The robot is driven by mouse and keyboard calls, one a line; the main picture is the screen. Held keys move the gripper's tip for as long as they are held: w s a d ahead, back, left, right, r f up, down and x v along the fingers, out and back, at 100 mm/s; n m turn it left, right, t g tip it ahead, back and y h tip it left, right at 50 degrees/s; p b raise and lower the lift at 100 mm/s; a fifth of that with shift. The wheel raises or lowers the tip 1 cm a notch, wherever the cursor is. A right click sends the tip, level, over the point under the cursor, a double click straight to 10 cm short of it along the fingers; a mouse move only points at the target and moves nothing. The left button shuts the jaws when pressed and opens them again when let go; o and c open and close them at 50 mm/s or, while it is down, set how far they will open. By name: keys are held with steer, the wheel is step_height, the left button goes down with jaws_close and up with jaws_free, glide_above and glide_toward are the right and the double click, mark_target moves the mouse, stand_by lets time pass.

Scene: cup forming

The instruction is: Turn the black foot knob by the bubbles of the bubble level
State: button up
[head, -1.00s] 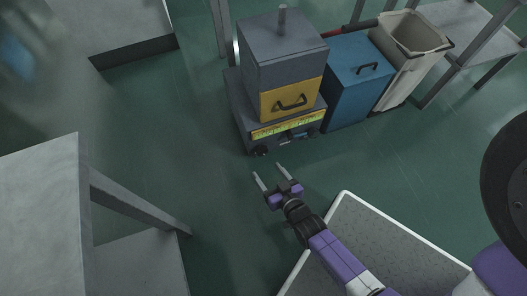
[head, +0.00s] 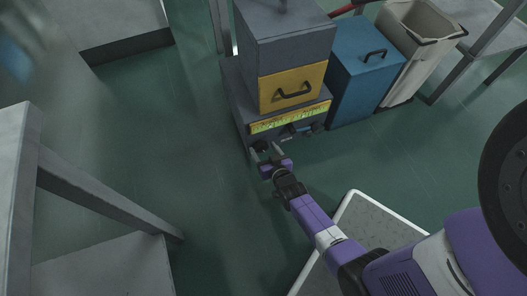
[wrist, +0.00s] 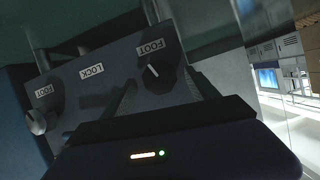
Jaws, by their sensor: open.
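The black foot knob (wrist: 157,74) has a white pointer line. It sits on a dark panel (wrist: 85,70) under a FOOT label in the wrist view. In the head view the knob (head: 261,146) is at the lower left front of the machine base. My gripper (head: 266,151) is open at this corner. In the wrist view its two dark fingers (wrist: 159,90) stand on either side of the knob; I cannot tell whether they touch it. A paler second knob (wrist: 37,122) sits by another FOOT label, with a LOCK label between. I cannot make out the bubble level or its bubbles.
The machine has a grey top (head: 285,40) and a yellow drawer front (head: 292,88) with a black handle. A blue bin (head: 362,85) and a beige bin (head: 420,65) stand to its right. A grey table (head: 12,190) is at left. Green floor between is clear.

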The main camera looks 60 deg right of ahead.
steer(key=shift+w+d+f, duration=0.1)
steer(key=shift+w+d, duration=0.05)
steer(key=shift+w, duration=0.05)
steer(key=c, duration=1.4)
